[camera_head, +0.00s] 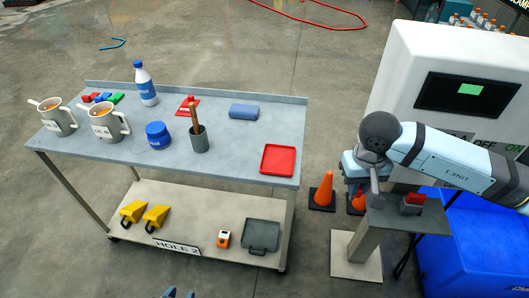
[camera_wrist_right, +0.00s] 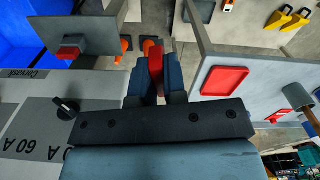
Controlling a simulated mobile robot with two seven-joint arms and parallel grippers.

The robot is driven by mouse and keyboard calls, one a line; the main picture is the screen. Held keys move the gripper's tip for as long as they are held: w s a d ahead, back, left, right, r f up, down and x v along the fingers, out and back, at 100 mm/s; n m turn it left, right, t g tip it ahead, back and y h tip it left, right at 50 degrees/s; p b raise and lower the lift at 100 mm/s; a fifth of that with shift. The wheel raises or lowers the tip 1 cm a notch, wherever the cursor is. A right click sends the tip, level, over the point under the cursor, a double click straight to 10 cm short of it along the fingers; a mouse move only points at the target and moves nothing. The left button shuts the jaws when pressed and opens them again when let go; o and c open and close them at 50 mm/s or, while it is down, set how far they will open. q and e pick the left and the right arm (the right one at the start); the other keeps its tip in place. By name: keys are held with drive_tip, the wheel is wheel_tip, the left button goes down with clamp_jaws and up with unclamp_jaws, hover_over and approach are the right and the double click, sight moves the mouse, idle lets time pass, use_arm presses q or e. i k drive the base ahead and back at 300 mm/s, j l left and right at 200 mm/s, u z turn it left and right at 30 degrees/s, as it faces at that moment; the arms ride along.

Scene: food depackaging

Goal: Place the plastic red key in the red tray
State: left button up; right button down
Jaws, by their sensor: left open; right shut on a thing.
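The plastic red key (camera_wrist_right: 155,65) is between the fingers of my right gripper (camera_wrist_right: 158,72) in the right wrist view. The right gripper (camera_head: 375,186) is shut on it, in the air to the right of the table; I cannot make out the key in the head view. The red tray (camera_head: 278,160) lies flat and empty at the table's right front corner, and shows in the wrist view (camera_wrist_right: 225,81), to the right of the gripper. Only the fingertips of my left gripper (camera_head: 180,294) show at the bottom edge, apart and empty.
The grey table (camera_head: 235,155) also bears mugs, a bottle (camera_head: 146,85), a blue jar (camera_head: 158,136), a utensil cup (camera_head: 199,140) and a blue block (camera_head: 243,111). A pedestal (camera_head: 395,218) with a red-topped part, orange cones (camera_head: 322,192) and a white machine (camera_head: 405,65) stand right.

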sight(278, 161)
drive_tip(key=i+j, duration=0.5)
drive_tip(key=j, duration=0.25)
drive_tip(key=i+j, duration=0.2)
drive_tip(key=j, duration=0.15)
